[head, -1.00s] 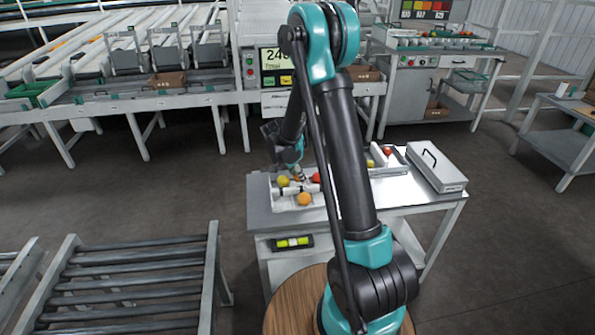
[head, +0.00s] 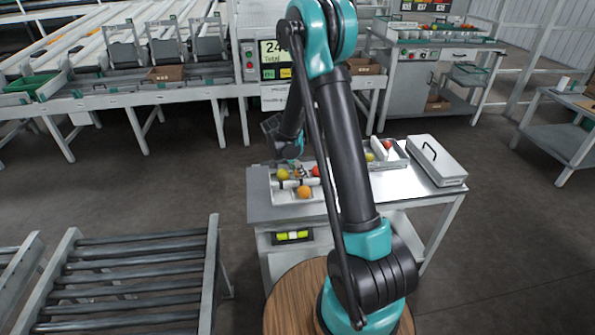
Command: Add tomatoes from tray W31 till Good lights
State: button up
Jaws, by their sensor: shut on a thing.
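A pale tray (head: 287,197) on the left of the bench holds a yellow tomato (head: 282,174), an orange tomato (head: 304,191) and a red tomato (head: 316,171). A second tray (head: 402,160), partly behind my arm, holds a yellow tomato (head: 370,157) and a red tomato (head: 387,145). No tray label is readable, so I cannot tell which is W31. My gripper (head: 297,172) is small and dark over the back of the left tray, shut on what seems to be a tomato, mostly hidden. A panel (head: 292,237) on the bench front shows yellow-green lights; its words are unreadable.
A roller conveyor (head: 135,270) stands at the front left. Sorting lines (head: 120,90) run behind, with a display (head: 275,58). The floor right of the bench is clear.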

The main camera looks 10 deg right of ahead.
jog(key=shift+f, duration=0.4)
jog(key=o, duration=0.9)
jog(key=c, duration=0.4)
jog(key=shift+o, duration=0.2)
jog(key=shift+r, duration=3.5)
